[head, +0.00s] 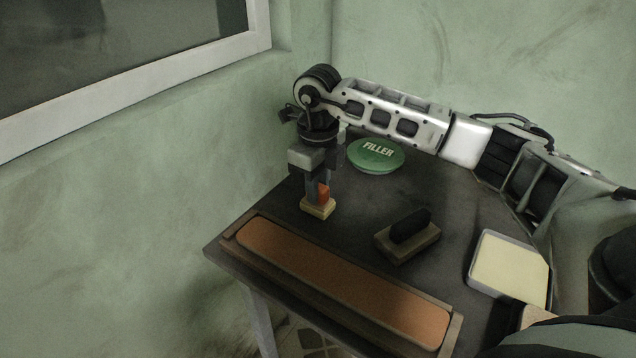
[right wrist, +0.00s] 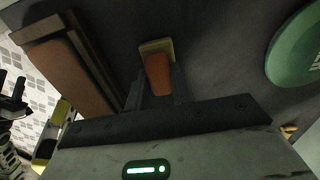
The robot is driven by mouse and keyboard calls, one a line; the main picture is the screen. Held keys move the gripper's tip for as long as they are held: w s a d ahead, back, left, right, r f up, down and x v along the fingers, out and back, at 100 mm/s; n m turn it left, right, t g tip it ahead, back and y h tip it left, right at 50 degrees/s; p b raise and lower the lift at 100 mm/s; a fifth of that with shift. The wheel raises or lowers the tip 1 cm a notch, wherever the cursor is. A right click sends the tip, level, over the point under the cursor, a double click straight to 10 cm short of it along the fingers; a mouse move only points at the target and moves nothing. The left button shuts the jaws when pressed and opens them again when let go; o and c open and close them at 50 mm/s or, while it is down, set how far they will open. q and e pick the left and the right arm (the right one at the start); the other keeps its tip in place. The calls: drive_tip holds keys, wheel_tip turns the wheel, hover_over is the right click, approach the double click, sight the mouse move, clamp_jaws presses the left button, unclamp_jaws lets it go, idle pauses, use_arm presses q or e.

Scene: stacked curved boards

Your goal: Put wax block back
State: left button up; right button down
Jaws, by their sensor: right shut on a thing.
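The wax block (head: 323,193) is orange-brown and stands upright between the fingers of my right gripper (head: 317,190). The gripper points down and is shut on it. A small pale wooden holder (head: 318,210) lies directly under the block on the dark table. In the right wrist view the block (right wrist: 158,75) sits between the fingers, with the pale holder (right wrist: 157,47) around its far end. I cannot tell whether the block rests in the holder or just above it. My left gripper is not in view.
A long tray with a brown board (head: 340,280) lies along the front edge of the dark table (head: 355,215). A brush-like block with a black handle (head: 409,228) is right of the gripper. A green FILLER tin (head: 376,156) stands behind. A pale-filled tray (head: 508,268) is at right.

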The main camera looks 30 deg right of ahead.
drive_tip(key=shift+f, duration=0.1)
drive_tip(key=c, duration=1.2)
unclamp_jaws()
wheel_tip(320, 180, up, 12)
drive_tip(key=shift+b, duration=0.35)
